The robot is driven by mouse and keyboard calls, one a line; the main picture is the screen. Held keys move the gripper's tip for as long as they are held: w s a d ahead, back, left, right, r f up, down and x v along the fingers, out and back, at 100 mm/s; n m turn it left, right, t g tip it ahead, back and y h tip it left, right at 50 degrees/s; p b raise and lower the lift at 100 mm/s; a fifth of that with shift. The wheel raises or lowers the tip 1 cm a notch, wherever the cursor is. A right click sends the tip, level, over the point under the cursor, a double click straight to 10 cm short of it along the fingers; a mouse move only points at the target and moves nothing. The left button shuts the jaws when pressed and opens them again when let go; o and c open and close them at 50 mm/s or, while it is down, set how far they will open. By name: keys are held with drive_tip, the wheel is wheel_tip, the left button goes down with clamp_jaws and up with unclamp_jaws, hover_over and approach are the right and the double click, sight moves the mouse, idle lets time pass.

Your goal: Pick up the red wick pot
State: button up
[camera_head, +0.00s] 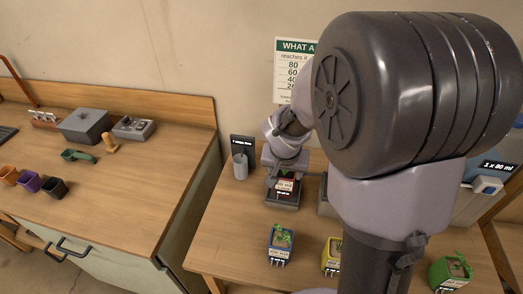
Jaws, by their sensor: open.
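The red wick pot (286,184) stands on a small dark stand at the back of the right-hand table. Only part of its red body and a pale label show. My gripper (285,172) is right at the pot, pointing down over its top, with the jaws open. The gripper hides the pot's upper part, and I cannot tell whether the fingers touch it. My own arm covers much of the picture's right side.
A blue pot (280,246), a yellow pot (331,262) and a green pot (451,272) with plants stand nearer the front. A grey cup (240,166) stands left of the gripper by a dark sign (242,145). The table's left front is clear.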

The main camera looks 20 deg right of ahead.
sight(285, 177)
drive_tip(key=b+x, duration=0.1)
drive_tip(key=x, duration=0.5)
drive_tip(key=shift+b, duration=0.3)
drive_tip(key=x, duration=0.2)
drive_tip(key=b+x, duration=0.1)
drive_tip(key=w+x, duration=0.1)
drive_tip(key=x, duration=0.1)
drive_tip(key=shift+w+d+f, duration=0.1)
drive_tip(key=shift+d, duration=0.35)
drive_tip(key=shift+c, duration=0.2)
clamp_jaws()
